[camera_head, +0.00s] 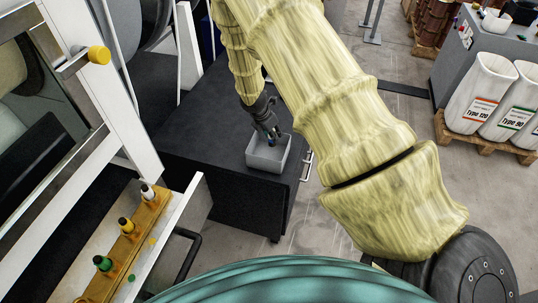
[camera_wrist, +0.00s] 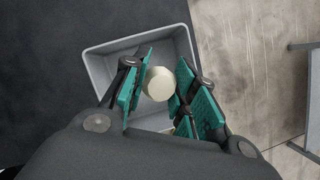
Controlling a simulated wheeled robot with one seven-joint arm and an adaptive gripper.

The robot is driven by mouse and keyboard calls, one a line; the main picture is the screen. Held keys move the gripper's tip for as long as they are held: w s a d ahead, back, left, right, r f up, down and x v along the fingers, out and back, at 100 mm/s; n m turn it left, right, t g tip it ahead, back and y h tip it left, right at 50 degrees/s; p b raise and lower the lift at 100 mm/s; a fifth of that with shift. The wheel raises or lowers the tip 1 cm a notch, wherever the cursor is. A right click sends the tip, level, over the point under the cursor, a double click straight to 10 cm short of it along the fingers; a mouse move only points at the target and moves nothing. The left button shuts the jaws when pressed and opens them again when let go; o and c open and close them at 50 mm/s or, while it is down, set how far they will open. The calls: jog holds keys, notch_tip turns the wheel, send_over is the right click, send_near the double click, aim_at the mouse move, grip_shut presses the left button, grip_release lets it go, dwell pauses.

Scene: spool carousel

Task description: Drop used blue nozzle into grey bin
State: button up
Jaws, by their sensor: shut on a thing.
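The grey bin (camera_head: 284,163) is a small open box on the black cabinet; it also shows in the wrist view (camera_wrist: 97,66). My gripper (camera_head: 272,137) is over the bin's opening. In the wrist view, my gripper (camera_wrist: 160,88) has its teal finger pads on both sides of a round, cream-coloured end (camera_wrist: 158,83), the near end of the nozzle it is shut on. In the head view a small patch of blue shows at the fingertips, on the nozzle (camera_head: 271,142). The rest of the nozzle is hidden by the fingers.
The black cabinet (camera_head: 205,125) has free room left of the bin. A yellow rack (camera_head: 128,245) with white, yellow and green nozzles stands at lower left, beside a white machine frame. White sacks (camera_head: 480,95) stand on a pallet at right.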

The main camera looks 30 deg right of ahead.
jog(key=shift+w+f, duration=0.1)
jog(key=shift+f, duration=0.6)
jog(key=shift+s+d+f+b, duration=0.1)
jog(key=shift+s+b, duration=0.1)
jog(key=shift+b, duration=0.2)
jog(key=shift+s+r, duration=0.2)
jog(key=shift+s, duration=0.05)
jog(key=shift+w, duration=0.1)
jog(key=o, duration=0.6)
jog(key=shift+w+f, duration=0.1)
jog(key=shift+f, duration=0.05)
jog(key=shift+c, duration=0.2)
jog(key=o, duration=0.5)
jog(key=v, duration=1.2)
